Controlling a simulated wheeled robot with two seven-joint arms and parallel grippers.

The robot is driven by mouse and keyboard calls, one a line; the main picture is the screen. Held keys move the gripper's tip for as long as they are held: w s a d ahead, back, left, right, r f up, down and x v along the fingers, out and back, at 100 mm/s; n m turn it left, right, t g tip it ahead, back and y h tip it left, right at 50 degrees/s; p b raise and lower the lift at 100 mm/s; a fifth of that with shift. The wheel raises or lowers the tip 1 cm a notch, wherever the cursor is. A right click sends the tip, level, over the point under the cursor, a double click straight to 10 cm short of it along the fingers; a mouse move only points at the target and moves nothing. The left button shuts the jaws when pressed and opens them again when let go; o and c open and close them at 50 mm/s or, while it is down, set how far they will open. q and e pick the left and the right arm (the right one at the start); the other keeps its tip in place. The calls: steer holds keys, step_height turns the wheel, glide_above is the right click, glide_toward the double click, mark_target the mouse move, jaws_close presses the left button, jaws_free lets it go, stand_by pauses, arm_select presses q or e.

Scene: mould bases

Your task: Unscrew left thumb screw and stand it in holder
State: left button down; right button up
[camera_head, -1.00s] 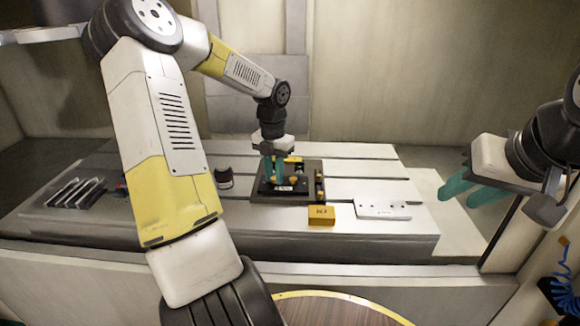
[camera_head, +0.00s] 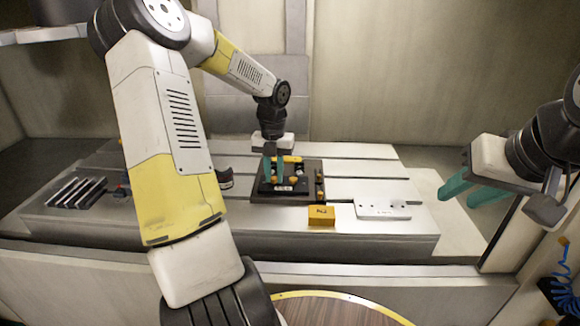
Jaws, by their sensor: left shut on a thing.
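My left gripper (camera_head: 273,181) points down over the dark mould base (camera_head: 262,197) at the middle of the machine table. Its teal fingers are shut on the left thumb screw (camera_head: 266,181), a small brass knob mostly hidden by them. I cannot tell whether the screw is still seated in the base. My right gripper (camera_head: 470,190) is open and empty, off to the right.
A brass block (camera_head: 321,215) and a pale plate with holes (camera_head: 382,207) lie in front and to the right. Several dark bars (camera_head: 76,192) lie at the left of the slotted table (camera_head: 380,170). A dark cylinder (camera_head: 224,178) stands partly behind my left arm.

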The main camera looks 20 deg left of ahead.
arm_select(q)
steer(key=n, duration=0.5)
steer(key=shift+r+n, duration=0.1)
steer(key=shift+n, duration=0.2)
steer(key=n, duration=0.8)
steer(key=shift+n, duration=0.4)
steer(key=n, duration=0.5)
steer(key=shift+w, duration=0.1)
steer(key=n, duration=0.4)
